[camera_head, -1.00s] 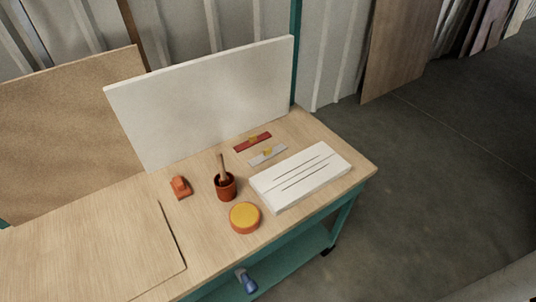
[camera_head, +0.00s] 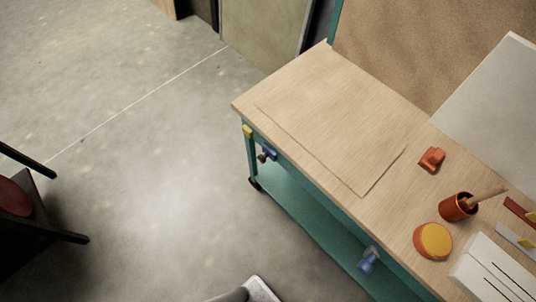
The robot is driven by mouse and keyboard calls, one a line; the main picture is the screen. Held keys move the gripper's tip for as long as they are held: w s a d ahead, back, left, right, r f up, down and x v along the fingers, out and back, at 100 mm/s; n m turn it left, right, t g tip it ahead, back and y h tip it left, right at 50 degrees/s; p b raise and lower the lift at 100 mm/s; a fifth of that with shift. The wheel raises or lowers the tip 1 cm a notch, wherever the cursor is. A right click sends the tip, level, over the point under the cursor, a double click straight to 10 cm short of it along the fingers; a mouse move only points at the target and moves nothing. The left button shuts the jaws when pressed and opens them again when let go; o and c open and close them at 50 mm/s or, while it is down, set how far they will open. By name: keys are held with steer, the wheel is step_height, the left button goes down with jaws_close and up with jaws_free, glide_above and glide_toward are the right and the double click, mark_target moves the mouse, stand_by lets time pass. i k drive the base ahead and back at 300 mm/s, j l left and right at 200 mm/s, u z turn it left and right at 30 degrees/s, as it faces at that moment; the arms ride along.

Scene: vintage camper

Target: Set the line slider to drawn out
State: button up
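Two flat strips with yellow tabs lie on the bench at the right edge of the head view: a red strip (camera_head: 517,209) and a light grey strip (camera_head: 512,238). Both are cut off by the picture edge, so their full length and the tabs' exact positions are hidden. A white block (camera_head: 478,276) with dark slots lies just in front of them, also partly cut off. I see no label showing which is the line slider. My gripper is not in view.
The wooden bench top (camera_head: 330,100) also carries an orange tape dispenser (camera_head: 432,159), a red cup (camera_head: 455,208) with a stick, and a round orange-yellow tin (camera_head: 434,240). Blue clamps are at the front edge. A dark chair (camera_head: 35,225) stands left.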

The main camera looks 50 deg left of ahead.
mark_target(269, 152)
steer(key=k+u, duration=0.15)
steer(key=u, duration=1.05)
